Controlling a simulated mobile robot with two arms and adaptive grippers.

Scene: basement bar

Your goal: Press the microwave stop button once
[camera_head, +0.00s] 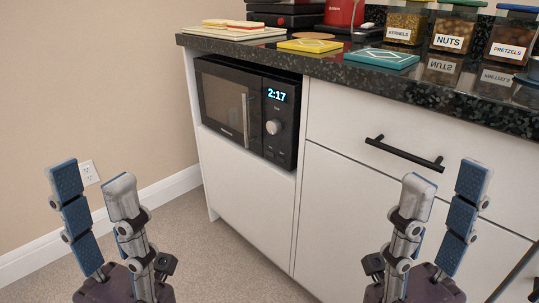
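The black microwave (222,104) sits in an open niche of the white cabinet, under the dark countertop. Its door is shut. The control panel (281,97) on its right side has a lit display (276,95) reading 2:17 and a round silver knob (273,127). Small markings (273,153) show below the knob, too small to read, so I cannot tell which is the stop button. My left gripper (92,180) is open and empty, low at the left, apart from the microwave. My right gripper (446,180) is open and empty in front of the cabinet drawers.
The dark countertop (440,94) holds labelled jars (453,32), a yellow tile (310,45), a teal tile (382,58) and a pale board (232,30). A black drawer handle (404,153) sticks out at the right. Carpet (215,262) is clear before the cabinet.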

